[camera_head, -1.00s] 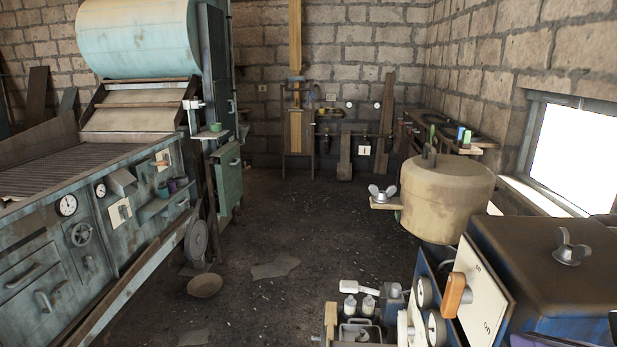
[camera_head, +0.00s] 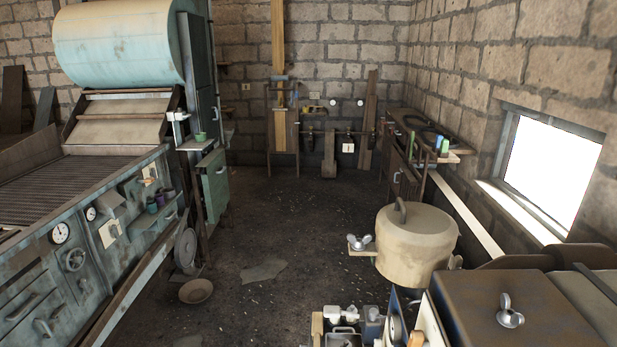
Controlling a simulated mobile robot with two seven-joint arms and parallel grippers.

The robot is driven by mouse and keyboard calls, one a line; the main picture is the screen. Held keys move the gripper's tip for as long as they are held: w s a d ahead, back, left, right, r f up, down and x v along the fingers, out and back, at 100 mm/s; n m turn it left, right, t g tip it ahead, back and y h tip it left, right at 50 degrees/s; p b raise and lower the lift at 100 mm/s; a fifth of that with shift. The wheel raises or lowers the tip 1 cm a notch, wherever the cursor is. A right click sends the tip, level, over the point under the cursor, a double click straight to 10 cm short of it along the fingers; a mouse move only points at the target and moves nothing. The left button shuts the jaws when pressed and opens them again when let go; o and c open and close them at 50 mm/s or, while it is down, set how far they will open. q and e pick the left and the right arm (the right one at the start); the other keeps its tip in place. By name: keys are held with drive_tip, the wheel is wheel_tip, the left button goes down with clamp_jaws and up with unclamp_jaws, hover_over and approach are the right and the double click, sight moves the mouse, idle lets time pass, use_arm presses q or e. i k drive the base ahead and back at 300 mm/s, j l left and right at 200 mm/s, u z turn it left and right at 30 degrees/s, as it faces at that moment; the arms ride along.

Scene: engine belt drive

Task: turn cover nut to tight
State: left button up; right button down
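Two metal wing nuts could be the cover nut. One wing nut (camera_head: 510,314) stands on top of a brown box-like cover (camera_head: 470,297) at the lower right. The other wing nut (camera_head: 360,242) is on a small ledge at the left side of a tan domed cover (camera_head: 418,250), right of centre. I cannot tell from this view how tight either one is. Neither of my grippers shows in the head view.
A blue-grey machine (camera_head: 100,240) with gauges and drawers runs along the left. A pan (camera_head: 196,291) lies on the floor near it. Small fittings (camera_head: 343,325) stand at the bottom, left of the brown cover. The dark floor (camera_head: 305,220) in the middle is mostly clear.

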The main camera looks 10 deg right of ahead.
sight(508, 317)
drive_tip(key=z, duration=1.35)
drive_tip(key=i+j, duration=0.1)
drive_tip(key=j, duration=0.3)
drive_tip(key=i+j+u, duration=0.1)
drive_tip(key=j, duration=0.25)
drive_tip(key=i+j+u, duration=0.1)
drive_tip(key=j, duration=0.25)
drive_tip(key=i, duration=0.05)
